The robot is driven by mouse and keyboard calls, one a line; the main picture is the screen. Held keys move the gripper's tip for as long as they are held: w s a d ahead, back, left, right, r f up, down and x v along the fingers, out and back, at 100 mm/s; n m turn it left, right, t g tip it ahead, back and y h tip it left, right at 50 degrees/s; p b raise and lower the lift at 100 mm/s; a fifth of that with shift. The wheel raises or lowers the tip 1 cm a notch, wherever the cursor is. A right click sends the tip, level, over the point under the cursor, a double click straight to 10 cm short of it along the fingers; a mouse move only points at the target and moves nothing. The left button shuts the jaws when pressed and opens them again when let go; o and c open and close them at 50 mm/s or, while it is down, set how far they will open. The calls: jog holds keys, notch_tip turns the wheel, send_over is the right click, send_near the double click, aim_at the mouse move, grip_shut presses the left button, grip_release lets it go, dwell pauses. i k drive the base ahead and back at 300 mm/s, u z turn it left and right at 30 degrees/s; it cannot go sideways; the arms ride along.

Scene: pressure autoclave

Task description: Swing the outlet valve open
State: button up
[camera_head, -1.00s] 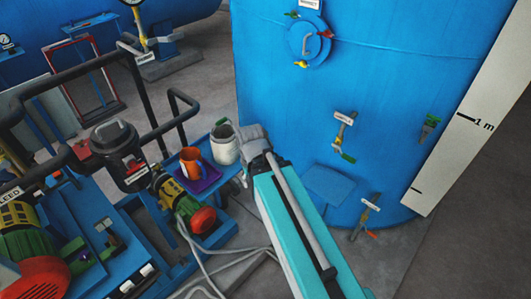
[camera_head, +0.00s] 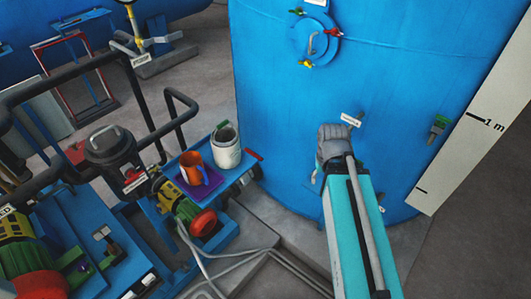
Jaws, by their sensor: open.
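Several small valves sit on the blue tank (camera_head: 400,60), and I cannot tell which is the outlet valve. One valve's white tag (camera_head: 351,120) shows just above the grey end of my arm, which hides most of its body and handle. A valve with a green handle (camera_head: 438,128) is farther right. A lower valve is almost wholly hidden behind my turquoise arm. A red handle (camera_head: 254,155) shows at the tank's lower left. My gripper (camera_head: 335,142) is at the arm's grey end, in front of the tagged valve. Its jaws are open; the fingertips and any contact are hidden.
A round hatch (camera_head: 314,43) with red, green and yellow handles is higher on the tank. A blue bench at left holds an orange jug (camera_head: 193,168) on a purple tray and a white pot (camera_head: 226,150). Black pipes (camera_head: 80,65) and pumps crowd the left. Cables cross the floor.

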aim_at(260, 158)
jog(key=z, duration=1.2)
jog(key=i, duration=0.4)
jog(key=u, duration=2.3)
jog(key=i, duration=0.2)
jog(key=z, duration=0.2)
